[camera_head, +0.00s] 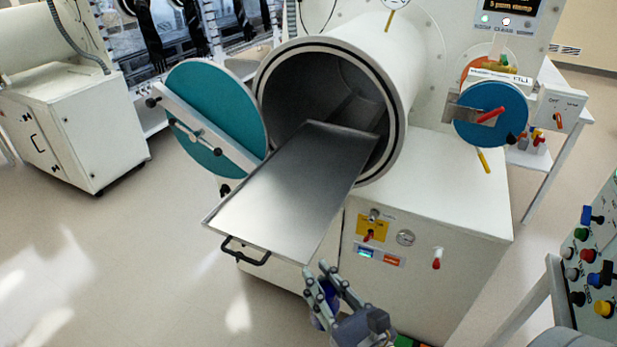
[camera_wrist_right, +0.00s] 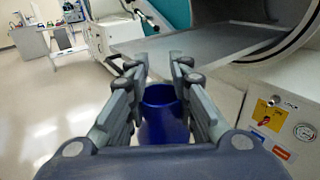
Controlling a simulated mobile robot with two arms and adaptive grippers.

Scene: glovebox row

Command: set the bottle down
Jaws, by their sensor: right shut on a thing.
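My right gripper (camera_head: 331,280) is at the bottom of the head view, just in front of the near right corner of the tray. It is shut on a blue bottle (camera_head: 327,296), partly hidden by the fingers. In the right wrist view the blue bottle (camera_wrist_right: 163,115) sits between the two fingers, its rim towards the far side. The metal tray (camera_head: 290,190) sticks out of the open round chamber, and its visible top is bare. The tray also shows in the right wrist view (camera_wrist_right: 195,48), beyond the bottle. My left gripper is not in view.
The round chamber (camera_head: 275,85) stands open, its teal door (camera_head: 205,95) swung to the left. A black handle (camera_head: 245,253) hangs at the tray's front edge. The white cabinet (camera_head: 440,200) below carries valves and a gauge. A button panel (camera_head: 598,265) stands at the right.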

